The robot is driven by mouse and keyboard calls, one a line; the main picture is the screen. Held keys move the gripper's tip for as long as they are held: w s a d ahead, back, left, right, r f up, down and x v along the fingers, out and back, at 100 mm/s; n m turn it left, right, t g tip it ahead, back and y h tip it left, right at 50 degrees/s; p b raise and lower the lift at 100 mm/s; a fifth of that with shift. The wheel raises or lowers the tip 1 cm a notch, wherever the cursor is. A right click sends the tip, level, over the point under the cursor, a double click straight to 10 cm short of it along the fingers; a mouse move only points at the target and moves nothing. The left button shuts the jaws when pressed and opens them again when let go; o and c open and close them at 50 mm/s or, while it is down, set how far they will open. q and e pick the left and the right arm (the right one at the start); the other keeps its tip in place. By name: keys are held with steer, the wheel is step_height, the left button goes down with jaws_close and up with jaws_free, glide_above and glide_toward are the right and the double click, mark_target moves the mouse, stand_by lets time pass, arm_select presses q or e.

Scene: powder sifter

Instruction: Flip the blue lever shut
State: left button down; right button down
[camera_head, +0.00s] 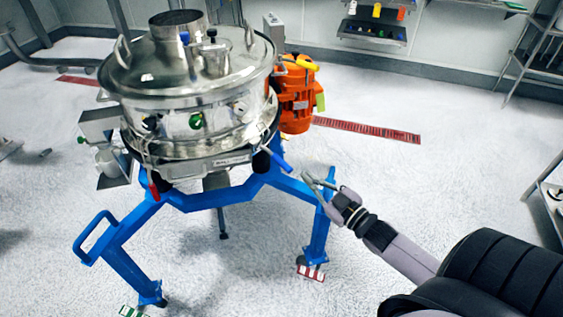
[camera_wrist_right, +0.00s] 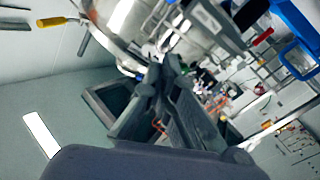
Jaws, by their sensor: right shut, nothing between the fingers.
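The sifter (camera_head: 190,85) is a round steel drum on a blue frame. The blue lever (camera_head: 277,161) appears as a short blue handle at the right of the drum's lower rim, angled down and to the right. I cannot make it out clearly in the right wrist view. My right gripper (camera_head: 317,180) is to the right of and a little below the lever, apart from it in the picture. It is shut and empty; its closed fingers (camera_wrist_right: 165,75) show in the right wrist view. My left gripper is not in view.
A red-handled lever (camera_head: 153,187) hangs at the drum's front left, and a yellow one (camera_head: 308,65) is by the orange motor (camera_head: 297,100). The blue frame (camera_head: 215,196) stands just below and left of my right gripper. Open floor lies to the right.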

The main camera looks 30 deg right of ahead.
steer(key=p, duration=0.1)
glide_above(287, 164)
steer(key=s+a, duration=0.2)
steer(key=s, duration=0.2)
steer(key=shift+w+d+f, duration=0.2)
steer(key=shift+w+f, duration=0.3)
steer(key=shift+f, duration=0.35)
steer(key=shift+w+d+f, duration=0.2)
steer(key=shift+w+f, duration=0.3)
steer(key=shift+f, duration=0.3)
steer(key=shift+f, duration=0.1)
